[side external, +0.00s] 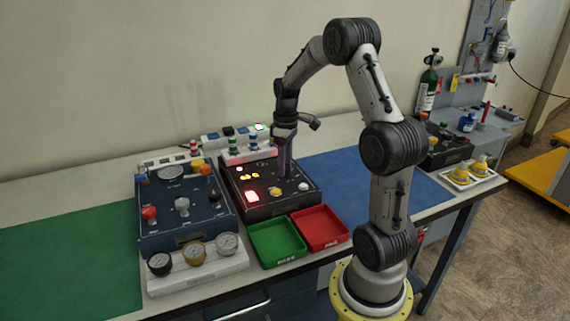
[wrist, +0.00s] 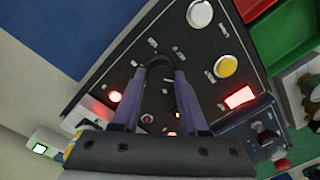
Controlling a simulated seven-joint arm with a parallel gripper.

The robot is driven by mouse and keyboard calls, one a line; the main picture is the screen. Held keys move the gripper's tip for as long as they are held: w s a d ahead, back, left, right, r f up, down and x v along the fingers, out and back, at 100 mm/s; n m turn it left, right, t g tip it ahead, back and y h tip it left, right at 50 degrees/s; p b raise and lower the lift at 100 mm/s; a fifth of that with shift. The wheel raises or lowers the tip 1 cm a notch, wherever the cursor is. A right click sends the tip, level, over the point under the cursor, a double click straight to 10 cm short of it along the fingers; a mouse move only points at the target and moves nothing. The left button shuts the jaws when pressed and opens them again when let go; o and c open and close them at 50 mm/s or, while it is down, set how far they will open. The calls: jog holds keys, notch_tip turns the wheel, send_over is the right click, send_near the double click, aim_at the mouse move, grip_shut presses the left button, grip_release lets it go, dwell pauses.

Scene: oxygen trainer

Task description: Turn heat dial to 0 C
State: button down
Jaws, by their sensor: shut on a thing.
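The black control panel (side external: 262,207) stands on the bench with lit lamps and buttons. My gripper (side external: 284,174) points down at the panel's right rear part, its purple fingers reaching the panel top. In the wrist view my gripper (wrist: 161,76) is shut on a dark round dial (wrist: 158,62), taken to be the heat dial, with one finger on each side. The fingers hide much of the dial, and its pointer and scale markings cannot be read. In the side view the dial is hidden behind the fingers.
A white button (wrist: 200,13), a yellow button (wrist: 226,65) and a lit red button (wrist: 240,97) sit near the dial. Green (side external: 276,259) and red (side external: 342,243) trays lie in front. A blue panel with gauges (side external: 170,241) stands left. The blue mat (side external: 345,165) at right is mostly clear.

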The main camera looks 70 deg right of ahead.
jog(key=shift+r, duration=0.1)
jog(key=shift+c, duration=2.2)
grip_release()
notch_tip(320, 180, up, 14)
jog(key=shift+d, duration=0.35)
